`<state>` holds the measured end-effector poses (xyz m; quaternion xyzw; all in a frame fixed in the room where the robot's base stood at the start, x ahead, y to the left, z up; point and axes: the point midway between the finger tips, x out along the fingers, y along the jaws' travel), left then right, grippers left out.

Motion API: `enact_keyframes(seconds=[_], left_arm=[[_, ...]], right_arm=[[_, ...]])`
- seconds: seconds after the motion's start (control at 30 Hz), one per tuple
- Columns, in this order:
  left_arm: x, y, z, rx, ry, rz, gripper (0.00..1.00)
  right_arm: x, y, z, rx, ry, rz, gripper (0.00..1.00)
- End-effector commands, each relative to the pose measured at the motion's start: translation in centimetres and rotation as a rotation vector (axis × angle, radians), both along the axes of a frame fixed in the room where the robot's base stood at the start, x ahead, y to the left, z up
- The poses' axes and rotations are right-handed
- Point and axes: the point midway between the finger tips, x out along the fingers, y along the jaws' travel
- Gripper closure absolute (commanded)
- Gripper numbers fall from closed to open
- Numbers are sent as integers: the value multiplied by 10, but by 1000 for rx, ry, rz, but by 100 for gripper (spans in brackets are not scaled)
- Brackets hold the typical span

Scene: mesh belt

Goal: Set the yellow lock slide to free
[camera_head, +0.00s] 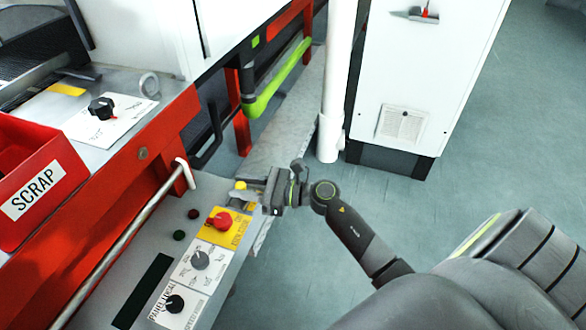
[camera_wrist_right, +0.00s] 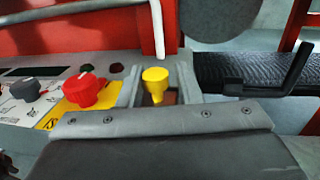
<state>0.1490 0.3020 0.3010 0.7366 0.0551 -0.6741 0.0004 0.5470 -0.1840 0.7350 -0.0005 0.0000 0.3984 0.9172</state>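The yellow lock slide (camera_head: 240,185) shows as a small yellow knob at the right end of the grey control panel (camera_head: 226,262). In the right wrist view the yellow knob (camera_wrist_right: 155,82) stands upright over a dark slot. My right gripper (camera_wrist_right: 159,78) is open, with one grey finger on each side of the knob and a visible gap on both sides. In the head view my right gripper (camera_head: 243,193) reaches the panel edge from the right and partly hides the slide. No marking for the slide's position can be read. My left gripper is not in view.
Beside the slide are a red knob (camera_head: 220,220) on a yellow plate and two dark dials (camera_head: 200,259). A red scrap bin (camera_head: 30,180) stands left. A white post (camera_head: 337,80) and cabinet (camera_head: 427,70) stand behind; open floor lies right.

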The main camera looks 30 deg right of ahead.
Motion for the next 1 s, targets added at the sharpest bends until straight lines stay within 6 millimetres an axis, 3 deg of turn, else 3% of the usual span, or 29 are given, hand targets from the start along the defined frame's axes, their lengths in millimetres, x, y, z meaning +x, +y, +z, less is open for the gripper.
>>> enact_keyframes(seconds=[0.6, 1.0], left_arm=[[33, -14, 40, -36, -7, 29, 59], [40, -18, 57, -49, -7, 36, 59]], right_arm=[[-85, -91, -3, -6, 4, -1, 70], [-113, -121, 0, -2, 1, -1, 70]])
